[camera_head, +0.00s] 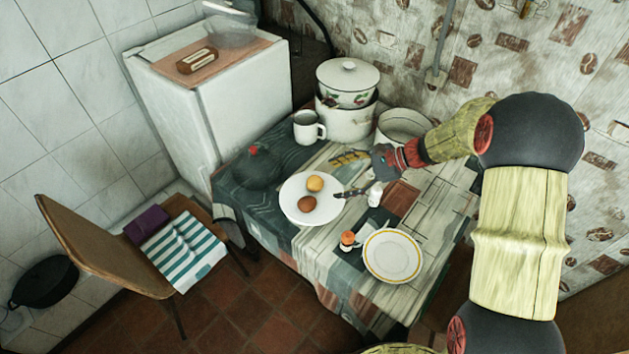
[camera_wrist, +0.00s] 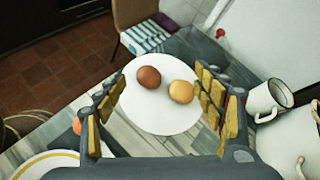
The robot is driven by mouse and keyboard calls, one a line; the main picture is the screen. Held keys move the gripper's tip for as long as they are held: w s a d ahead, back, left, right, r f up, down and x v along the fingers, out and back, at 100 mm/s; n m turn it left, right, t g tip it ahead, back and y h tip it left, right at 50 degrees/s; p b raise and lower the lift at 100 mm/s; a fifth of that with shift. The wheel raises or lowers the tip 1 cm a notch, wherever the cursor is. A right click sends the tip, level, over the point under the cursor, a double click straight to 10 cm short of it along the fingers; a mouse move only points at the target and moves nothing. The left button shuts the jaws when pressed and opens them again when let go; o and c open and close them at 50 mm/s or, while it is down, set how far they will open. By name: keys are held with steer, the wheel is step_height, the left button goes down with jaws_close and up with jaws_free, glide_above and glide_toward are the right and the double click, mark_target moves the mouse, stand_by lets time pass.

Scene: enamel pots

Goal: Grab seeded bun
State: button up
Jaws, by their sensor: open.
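Two round bun-like items lie side by side on a white plate (camera_head: 332,190) on the table. One is golden yellow (camera_head: 315,184) and the other is darker brown (camera_head: 306,203). In the wrist view the brown one (camera_wrist: 148,77) is left of the yellow one (camera_wrist: 181,91). Seeds are too small to tell on either. My gripper (camera_head: 346,175) is open and empty, at the right side of the plate. In the wrist view the plate (camera_wrist: 160,120) and both items show between and beyond my spread fingers (camera_wrist: 160,80).
A white mug (camera_head: 308,127), enamel pots (camera_head: 348,95) and a dark lidded pot (camera_head: 252,167) stand behind and left of the plate. An egg cup (camera_head: 347,242) and a yellow-rimmed plate (camera_head: 392,256) are in front. A chair (camera_head: 100,240) stands at the left.

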mark_target(321, 183)
steer(key=w+f+m, duration=0.2)
steer(key=f, duration=0.1)
steer(key=w+f+m+t+y, duration=0.1)
steer(key=w+f, duration=0.1)
steer(key=f, duration=0.1)
steer(key=w+d+f+m+t+y+p, duration=0.1)
steer(key=w+f+m, duration=0.1)
steer(key=f, duration=0.1)
steer(key=shift+w+d+f+m, duration=0.1)
steer(key=shift+w+f+m, duration=0.2)
steer(key=shift+f, duration=0.1)
steer(key=shift+w+a+f, duration=0.1)
steer(key=shift+a+f, duration=0.1)
steer(key=shift+f, duration=0.1)
steer(key=shift+b+x, duration=0.3)
steer(key=shift+x, duration=0.6)
steer(key=shift+t, duration=0.3)
steer(key=shift+s+b+x, duration=0.15)
steer(key=shift+b+x, duration=0.25)
steer(key=shift+x, duration=0.95)
steer(key=shift+s+b+x, duration=0.15)
steer(key=shift+b+x, duration=0.2)
steer(key=shift+x, duration=1)
steer(key=shift+a+r, duration=0.15)
